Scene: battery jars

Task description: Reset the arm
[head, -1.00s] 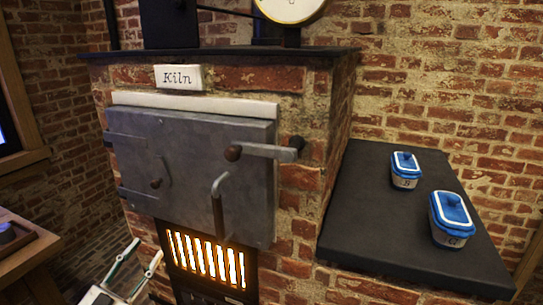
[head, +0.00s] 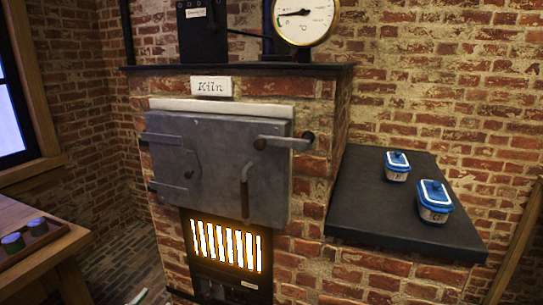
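Only a small pale tip, seemingly of my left gripper (head: 138,297), shows at the bottom edge of the head view; the rest is out of frame, so its opening cannot be told. It is in front of the kiln (head: 325,150), low and left. My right gripper is not in view.
The kiln's grey door (head: 215,165) is shut, with a glowing grate (head: 225,243) below. A round gauge (head: 303,18) stands on top. The dark slab (head: 370,215) has bare room on its left. A wooden table (head: 60,235) at left bears a tray with small jars (head: 14,242).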

